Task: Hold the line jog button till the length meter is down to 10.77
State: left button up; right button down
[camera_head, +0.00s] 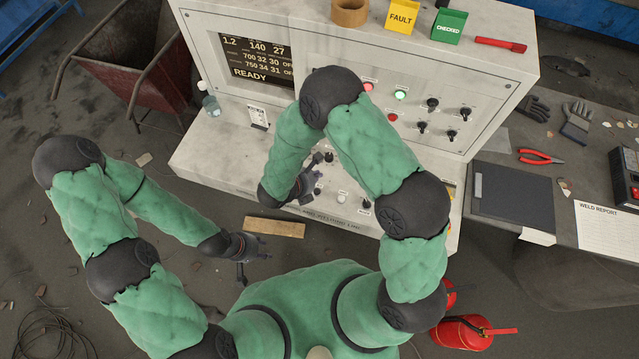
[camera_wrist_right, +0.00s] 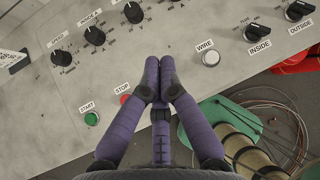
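The control console (camera_head: 220,145) has a sloped lower panel, also in the right wrist view (camera_wrist_right: 190,35). My right gripper (camera_head: 305,187) is over that panel. In the right wrist view its purple fingers (camera_wrist_right: 160,75) are together at the tips, between the red STOP button (camera_wrist_right: 125,99) and the white WIRE button (camera_wrist_right: 211,58). Nothing shows between the tips; contact with the panel cannot be told. No button labelled line jog is readable; the fingers cover part of the panel. The screen (camera_head: 257,58) shows READY; no length reading is identifiable. My left gripper (camera_head: 256,262) is open and empty, left of the console front.
A green START button (camera_wrist_right: 91,118) and black knobs (camera_wrist_right: 94,36) surround the fingers. FAULT (camera_head: 402,17) and CHECKED (camera_head: 449,26) signs stand on top. A bottle (camera_head: 210,104) is at left. A side table (camera_head: 575,195) holds pliers (camera_head: 540,157) and a clipboard.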

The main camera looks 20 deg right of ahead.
dwell(0.4)
jog(key=b, duration=0.5)
send_over(316, 193)
notch_tip(316, 193, down, 8)
jog(key=shift+r, duration=0.15)
jog(key=shift+f+b, duration=0.55)
jog(key=shift+b, duration=0.05)
dwell(0.8)
jog(key=shift+f+b, duration=0.45)
jog(key=shift+b, duration=0.1)
jog(key=shift+f+b, duration=0.3)
jog(key=shift+b, duration=0.1)
dwell(4.2)
